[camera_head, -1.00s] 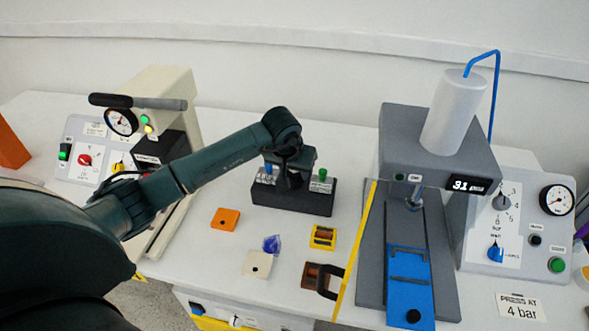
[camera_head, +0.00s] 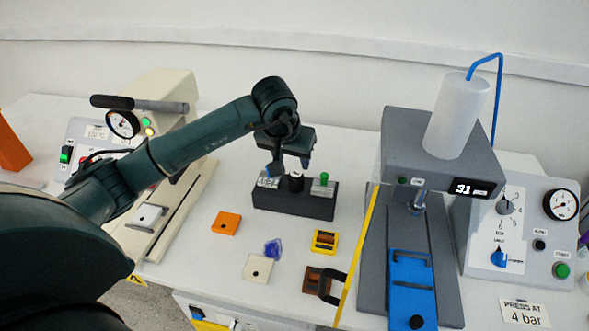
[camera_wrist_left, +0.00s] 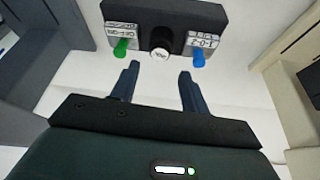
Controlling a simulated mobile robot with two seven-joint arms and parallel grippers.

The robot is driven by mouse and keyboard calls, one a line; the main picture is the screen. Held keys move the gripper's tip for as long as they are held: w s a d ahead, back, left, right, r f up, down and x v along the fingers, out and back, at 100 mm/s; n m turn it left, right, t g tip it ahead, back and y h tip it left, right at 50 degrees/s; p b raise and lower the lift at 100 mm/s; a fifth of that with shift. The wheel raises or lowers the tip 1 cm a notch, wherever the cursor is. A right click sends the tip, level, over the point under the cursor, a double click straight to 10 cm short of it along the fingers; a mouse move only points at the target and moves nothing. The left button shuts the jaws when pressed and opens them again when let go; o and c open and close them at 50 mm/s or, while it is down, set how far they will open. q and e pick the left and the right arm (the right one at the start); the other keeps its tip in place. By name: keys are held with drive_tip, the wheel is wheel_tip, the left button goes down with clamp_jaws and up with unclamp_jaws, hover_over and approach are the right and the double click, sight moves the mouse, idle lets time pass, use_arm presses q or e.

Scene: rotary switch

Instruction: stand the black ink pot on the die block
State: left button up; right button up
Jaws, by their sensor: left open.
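The black ink pot (camera_head: 296,184) has a pale top and stands upright on the middle of the dark block (camera_head: 290,205), which I take to be the die block. The pot is between a blue knob and a green knob. In the left wrist view the pot (camera_wrist_left: 160,41) shows its round white top, with the block (camera_wrist_left: 215,13) behind it. My left gripper (camera_head: 290,164) is open and empty, just above and behind the pot; in the wrist view its fingertips (camera_wrist_left: 158,72) are apart from the pot. My right gripper is not in view.
A grey press (camera_head: 392,205) with a blue slide stands to the right. A cream press (camera_head: 185,190) stands to the left. An orange tile (camera_head: 226,222), a purple-blue piece (camera_head: 273,249), a cream tile (camera_head: 257,269) and a yellow frame (camera_head: 325,240) lie in front.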

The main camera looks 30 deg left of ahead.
use_arm(q)
drive_tip(key=shift+v, duration=1.9)
